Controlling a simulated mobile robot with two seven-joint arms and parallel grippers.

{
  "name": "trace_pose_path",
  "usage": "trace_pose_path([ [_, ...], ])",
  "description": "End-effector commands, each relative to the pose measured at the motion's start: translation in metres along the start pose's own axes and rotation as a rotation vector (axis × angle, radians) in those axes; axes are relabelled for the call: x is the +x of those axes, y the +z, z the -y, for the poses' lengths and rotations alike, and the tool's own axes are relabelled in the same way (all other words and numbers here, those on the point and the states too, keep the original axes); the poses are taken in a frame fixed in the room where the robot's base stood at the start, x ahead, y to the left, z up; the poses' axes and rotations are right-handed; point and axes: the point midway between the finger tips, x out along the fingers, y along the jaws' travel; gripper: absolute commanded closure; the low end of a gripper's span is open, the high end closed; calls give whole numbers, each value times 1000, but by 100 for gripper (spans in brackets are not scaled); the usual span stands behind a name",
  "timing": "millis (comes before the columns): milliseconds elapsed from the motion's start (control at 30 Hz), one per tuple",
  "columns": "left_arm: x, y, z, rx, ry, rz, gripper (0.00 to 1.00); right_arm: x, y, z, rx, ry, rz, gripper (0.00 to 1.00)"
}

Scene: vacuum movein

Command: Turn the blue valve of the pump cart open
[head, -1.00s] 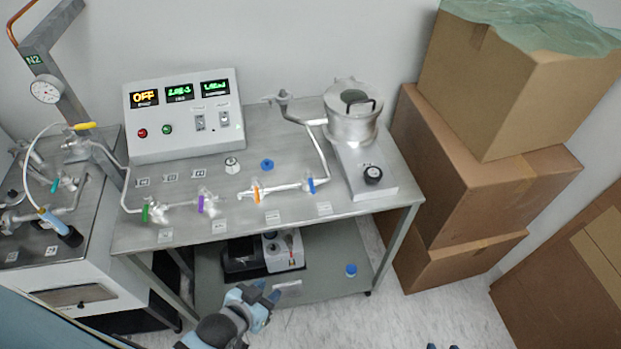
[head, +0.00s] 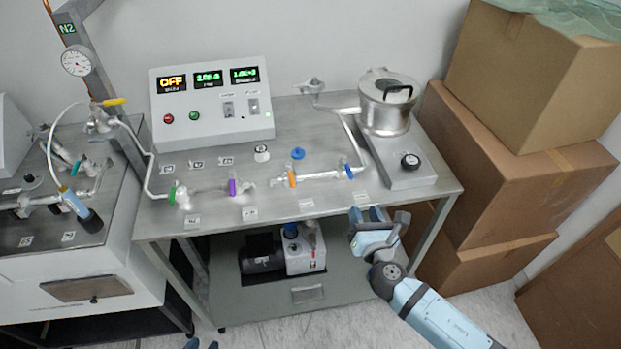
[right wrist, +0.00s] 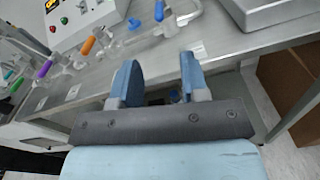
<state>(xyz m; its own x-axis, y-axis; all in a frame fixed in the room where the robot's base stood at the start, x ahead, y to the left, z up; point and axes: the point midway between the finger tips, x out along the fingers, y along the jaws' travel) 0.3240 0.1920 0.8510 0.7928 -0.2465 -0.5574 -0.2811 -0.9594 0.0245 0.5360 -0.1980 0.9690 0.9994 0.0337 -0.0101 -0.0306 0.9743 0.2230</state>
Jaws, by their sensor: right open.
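The blue valve (head: 349,171) is the rightmost coloured valve on the metal pipe along the cart's top. Its small handle stands roughly upright; it also shows at the top of the right wrist view (right wrist: 159,10). The pump cart (head: 325,205) is a grey metal table with a lower shelf. My right gripper (head: 366,216) is open and empty at the cart's front edge, below and slightly right of the blue valve, not touching it. Its two fingers (right wrist: 157,80) are apart in the right wrist view. Only the separated tips of my left gripper (head: 201,345) show at the bottom edge.
Orange (head: 292,179), purple (head: 232,187) and green (head: 173,193) valves stand to the left. A loose blue knob (head: 298,153) lies behind the pipe. Cardboard boxes (head: 520,190) stack beyond the cart's right side.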

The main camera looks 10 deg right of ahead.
Motion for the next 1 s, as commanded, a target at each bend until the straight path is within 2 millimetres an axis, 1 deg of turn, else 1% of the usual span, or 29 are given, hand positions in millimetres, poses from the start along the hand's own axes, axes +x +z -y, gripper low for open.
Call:
trace_pose_path([
  [67,1,-5,0,0,1,-9,64,5,2,0,-33,3,11,59],
  [167,0,-11,0,1,0,-18,64,14,3,-1,-37,3,13,59],
  [267,-1,-16,0,0,-1,-23,64,30,5,-1,-36,2,13,59],
  [500,-4,-18,3,0,-6,-18,64,82,5,-1,-33,2,13,59],
  [700,-5,-13,3,0,-8,-7,64,118,4,-1,-32,2,11,59],
  [833,-5,-12,4,0,-8,-4,64,132,4,-1,-30,3,11,59],
  [1000,-5,-12,4,0,-9,-6,64,139,3,-1,-31,3,10,59],
])
